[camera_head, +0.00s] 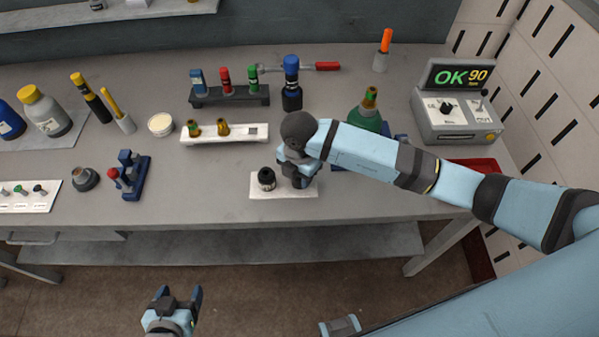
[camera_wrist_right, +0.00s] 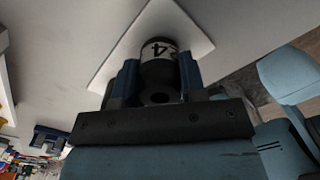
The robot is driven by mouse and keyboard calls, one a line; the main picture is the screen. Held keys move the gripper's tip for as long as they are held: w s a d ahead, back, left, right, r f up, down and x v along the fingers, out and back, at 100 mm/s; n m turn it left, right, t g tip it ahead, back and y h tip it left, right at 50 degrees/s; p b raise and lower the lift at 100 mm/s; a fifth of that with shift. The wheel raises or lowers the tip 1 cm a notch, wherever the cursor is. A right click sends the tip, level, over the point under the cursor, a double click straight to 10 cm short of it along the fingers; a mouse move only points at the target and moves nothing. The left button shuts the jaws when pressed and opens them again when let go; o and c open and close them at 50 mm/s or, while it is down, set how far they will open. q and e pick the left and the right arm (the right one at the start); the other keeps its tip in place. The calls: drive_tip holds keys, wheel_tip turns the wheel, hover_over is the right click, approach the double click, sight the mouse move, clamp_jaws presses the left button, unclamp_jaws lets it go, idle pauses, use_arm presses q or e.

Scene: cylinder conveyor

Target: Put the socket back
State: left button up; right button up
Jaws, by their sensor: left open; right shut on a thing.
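My right gripper (camera_head: 298,181) is over the right part of a small white plate (camera_head: 284,194) at the front of the bench. In the right wrist view it is shut on a dark socket (camera_wrist_right: 158,72) with a white label reading 4, one blue finger on each side. The plate (camera_wrist_right: 190,25) lies beneath; whether the socket touches it I cannot tell. A black cylindrical piece (camera_head: 266,179) stands on the plate's left part in the head view; I cannot tell whether it is another socket. My left gripper (camera_head: 180,294) is open and empty, low in front of the bench.
A white rack (camera_head: 200,138) holds two brass-coloured pieces. Behind it stand a dark rack (camera_head: 232,99) of coloured pieces and a blue-capped bottle (camera_head: 291,85). A green bottle (camera_head: 368,112) is behind my right arm. A tester (camera_head: 455,112) reads OK 90. A blue stand (camera_head: 136,177) is left.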

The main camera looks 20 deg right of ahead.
drive_tip(key=shift+f, duration=0.1)
drive_tip(key=shift+f, duration=0.1)
drive_tip(key=o, duration=1.1)
drive_tip(key=shift+c, duration=0.2)
drive_tip(key=shift+r, duration=0.2)
wheel_tip(320, 180, up, 12)
drive_tip(key=b, duration=0.1)
drive_tip(key=shift+b, duration=0.35)
drive_tip(key=shift+s, duration=0.1)
